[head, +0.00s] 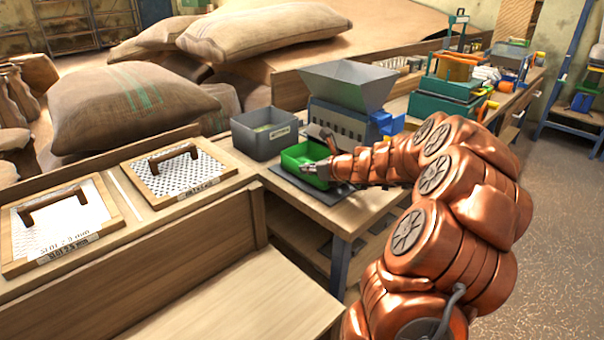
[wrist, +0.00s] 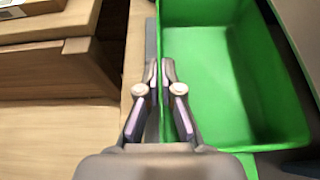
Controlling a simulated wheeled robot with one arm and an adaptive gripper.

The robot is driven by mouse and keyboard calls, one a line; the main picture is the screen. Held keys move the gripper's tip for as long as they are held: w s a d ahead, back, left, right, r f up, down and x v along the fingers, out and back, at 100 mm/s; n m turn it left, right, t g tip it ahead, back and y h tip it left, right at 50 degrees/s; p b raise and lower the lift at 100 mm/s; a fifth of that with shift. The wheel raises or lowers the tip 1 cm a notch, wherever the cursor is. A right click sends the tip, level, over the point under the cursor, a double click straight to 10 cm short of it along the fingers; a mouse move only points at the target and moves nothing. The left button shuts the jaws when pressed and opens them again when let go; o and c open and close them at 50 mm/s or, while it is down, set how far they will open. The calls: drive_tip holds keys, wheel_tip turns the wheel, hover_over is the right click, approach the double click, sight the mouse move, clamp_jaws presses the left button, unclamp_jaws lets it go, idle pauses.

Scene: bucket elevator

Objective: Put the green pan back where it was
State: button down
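The green pan (head: 300,156) is an open rectangular tray on the workbench, over a dark grey plate (head: 288,184) in front of the hopper machine. In the wrist view the empty inside of the pan (wrist: 225,65) fills the upper right. My gripper (head: 312,168) is at the pan's near side. In the wrist view my gripper (wrist: 161,70) has its fingertips close together on either side of the pan's left wall, one inside and one outside. I cannot tell whether the pan rests on the plate or is slightly raised.
A grey bin (head: 266,133) stands left of the pan, and a grey hopper machine (head: 349,100) with a blue part is behind it. Two framed screens with handles (head: 180,172) lie on the left bench.

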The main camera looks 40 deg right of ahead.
drive_tip(key=shift+s+d+f, duration=0.1)
drive_tip(key=shift+s+f, duration=0.2)
drive_tip(key=shift+s, duration=0.05)
drive_tip(key=shift+w+f, duration=0.1)
drive_tip(key=shift+w, duration=0.05)
drive_tip(key=shift+a, duration=0.2)
drive_tip(key=c, duration=1.3)
unclamp_jaws()
drive_tip(key=shift+s+d+r, duration=0.15)
drive_tip(key=shift+s+r, duration=0.15)
drive_tip(key=p+v, duration=0.1)
drive_tip(key=v, duration=1)
drive_tip(key=shift+s, duration=0.15)
